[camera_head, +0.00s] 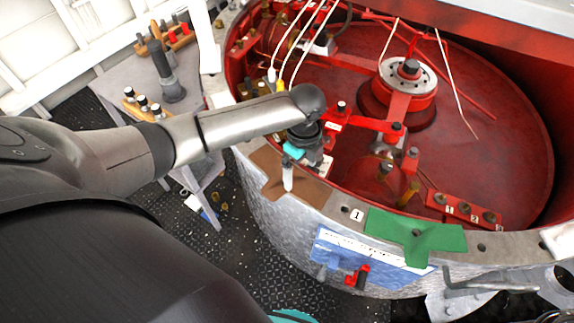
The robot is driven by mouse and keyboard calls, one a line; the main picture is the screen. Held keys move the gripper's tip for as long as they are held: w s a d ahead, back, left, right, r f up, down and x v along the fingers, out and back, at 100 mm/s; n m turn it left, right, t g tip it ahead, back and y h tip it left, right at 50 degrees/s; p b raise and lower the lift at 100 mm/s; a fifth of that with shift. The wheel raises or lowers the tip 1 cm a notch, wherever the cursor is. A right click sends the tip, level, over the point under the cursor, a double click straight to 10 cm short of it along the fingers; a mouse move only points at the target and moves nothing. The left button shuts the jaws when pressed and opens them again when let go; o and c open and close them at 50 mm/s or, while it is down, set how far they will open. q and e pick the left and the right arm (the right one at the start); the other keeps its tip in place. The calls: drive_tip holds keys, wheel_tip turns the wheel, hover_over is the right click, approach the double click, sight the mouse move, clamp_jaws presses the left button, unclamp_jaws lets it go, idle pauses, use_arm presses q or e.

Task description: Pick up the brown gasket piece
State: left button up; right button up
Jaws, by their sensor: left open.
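The brown gasket piece (311,191) lies flat on the metal rim of the big round drum, left of the number 1 tag. My left arm comes in from the left, and my left gripper (303,171) points down over the brown gasket piece. Its jaws are open, with one pale finger in front of the brown piece. The gripper hides part of the piece, and I cannot tell whether the fingers touch it. My right gripper is out of view.
A green gasket piece (415,236) lies on the rim further right. The red drum interior (480,130) holds a central hub (408,75), levers and cables. A blue labelled panel (368,260) hangs on the drum's outside. A grey side table (187,88) with tools stands left.

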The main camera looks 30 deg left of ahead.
sight(300, 183)
use_arm(q)
drive_tip(key=shift+f+b, duration=0.3)
drive_tip(key=shift+f, duration=1.55)
drive_tip(key=shift+c, duration=0.2)
drive_tip(key=c, duration=1)
drive_tip(key=shift+c, duration=0.2)
